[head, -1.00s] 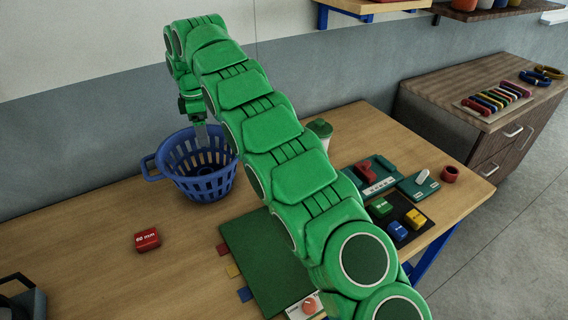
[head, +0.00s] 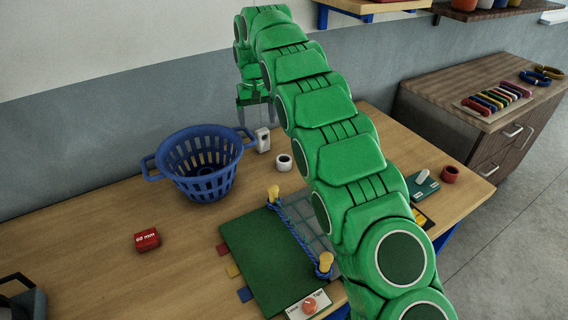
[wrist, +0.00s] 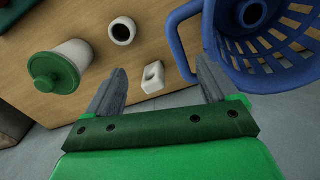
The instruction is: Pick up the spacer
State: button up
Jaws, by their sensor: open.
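No thing is labelled as the spacer, and I cannot tell for certain which part it is. A small white block with a hole (head: 262,140) stands on the table right of the blue basket, and also shows in the wrist view (wrist: 153,77). A white ring with a dark opening (head: 285,162) stands nearby, also in the wrist view (wrist: 122,31). A red ring (head: 450,174) stands at the table's right end. My gripper (head: 256,116) is open and empty above the white block. In the wrist view the block shows between the fingertips (wrist: 160,66), apart from them.
The blue basket (head: 168,160) is close to the gripper's left; its rim and handle (wrist: 184,40) lie near one finger. A white jar with a green lid (wrist: 70,60) stands nearby. A green board with netting (head: 250,255) and a red block (head: 147,239) lie nearer.

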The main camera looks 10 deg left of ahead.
aim_at(284, 159)
jog(key=w+d+m, duration=0.3)
jog(key=d+m, duration=0.4)
jog(key=m, duration=0.1)
jog(key=f, duration=1.7)
jog(key=shift+d+f, duration=0.25)
jog(key=shift+f, duration=0.05)
jog(key=shift+w, duration=0.1)
jog(key=c, duration=1.1)
